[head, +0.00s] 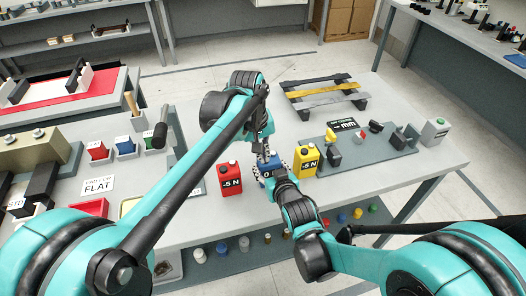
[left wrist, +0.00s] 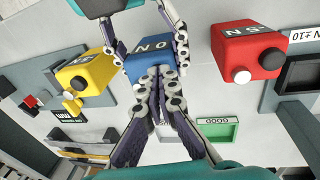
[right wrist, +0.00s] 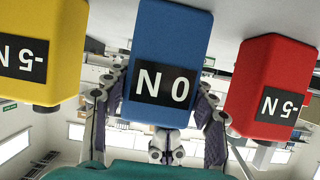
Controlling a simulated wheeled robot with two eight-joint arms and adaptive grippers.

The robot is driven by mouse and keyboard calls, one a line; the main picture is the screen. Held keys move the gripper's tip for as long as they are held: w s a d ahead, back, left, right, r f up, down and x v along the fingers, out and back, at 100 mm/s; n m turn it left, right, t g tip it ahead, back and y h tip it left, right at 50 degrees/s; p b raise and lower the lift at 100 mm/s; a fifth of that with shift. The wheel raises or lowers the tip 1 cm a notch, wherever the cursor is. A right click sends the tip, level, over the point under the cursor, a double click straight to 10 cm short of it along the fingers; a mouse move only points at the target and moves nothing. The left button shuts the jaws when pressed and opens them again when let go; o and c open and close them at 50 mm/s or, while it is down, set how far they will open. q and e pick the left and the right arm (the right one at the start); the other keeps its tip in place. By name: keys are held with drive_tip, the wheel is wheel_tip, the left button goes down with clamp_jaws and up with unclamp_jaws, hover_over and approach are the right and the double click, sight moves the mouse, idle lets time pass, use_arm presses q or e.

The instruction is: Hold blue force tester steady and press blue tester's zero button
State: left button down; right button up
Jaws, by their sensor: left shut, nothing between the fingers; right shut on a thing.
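The blue force tester (right wrist: 170,45) stands upright between two other testers. Its label reads 0 N in the right wrist view. It also shows in the left wrist view (left wrist: 148,58) and, partly hidden by both grippers, in the head view. My right gripper (right wrist: 158,105) is shut on the blue tester, with a finger along each side. My left gripper (left wrist: 160,82) is shut and empty, its fingertips at the blue tester's top. The zero button is hidden behind those fingertips; I cannot tell whether it is pressed.
A red tester (head: 230,180) stands left of the blue one and a yellow tester (head: 306,160) right of it, both reading -5 N and close by. A grey plate with fixtures (head: 372,153) lies to the right. A rack with bars (head: 322,92) stands behind.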

use_arm(q)
drive_tip(key=shift+f, duration=0.45)
use_arm(e)
drive_tip(key=shift+s+r, duration=0.1)
drive_tip(key=shift+s, duration=0.05)
use_arm(q)
wheel_tip(320, 180, up, 14)
drive_tip(key=s+a, duration=0.2)
drive_tip(key=shift+r, duration=0.1)
use_arm(e)
drive_tip(key=o, duration=1.5)
drive_tip(key=v, duration=1.1)
drive_tip(key=shift+s+d, duration=0.15)
drive_tip(key=shift+s, duration=0.2)
